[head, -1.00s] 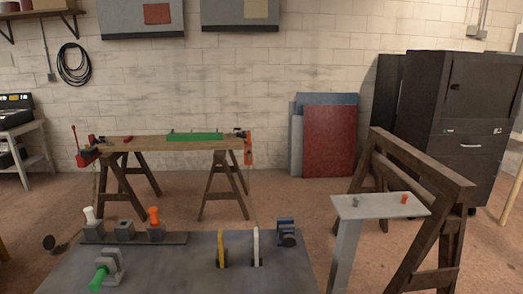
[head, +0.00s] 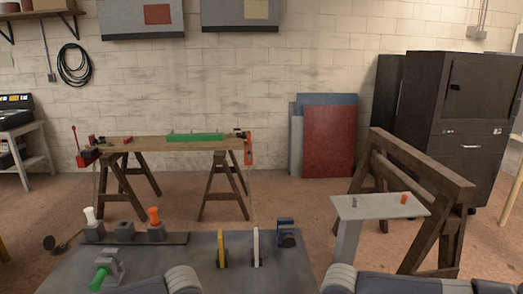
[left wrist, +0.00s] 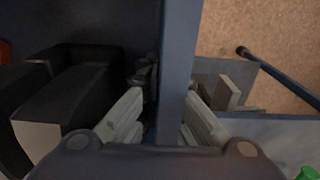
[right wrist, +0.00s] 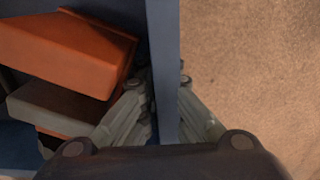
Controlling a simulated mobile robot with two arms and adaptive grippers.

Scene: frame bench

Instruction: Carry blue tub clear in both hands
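The blue tub does not show in the head view; only its walls and contents show in the wrist views. In the left wrist view its wall (left wrist: 178,60) runs between the fingers of my left gripper (left wrist: 166,90), which is shut on it. In the right wrist view its wall (right wrist: 163,60) stands between the fingers of my right gripper (right wrist: 164,88), also shut on it. Inside the tub are a black object (left wrist: 75,85), an orange block (right wrist: 65,55) and a grey block (right wrist: 60,105). The underside of the tub is hidden.
The grey bench (head: 205,245) in front holds clamps, a yellow and a white upright disc, and a blue fixture (head: 286,232). A grey stand (head: 380,207) and brown trestle (head: 425,175) are at right. Open floor lies beyond, before a wooden sawhorse table (head: 150,143).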

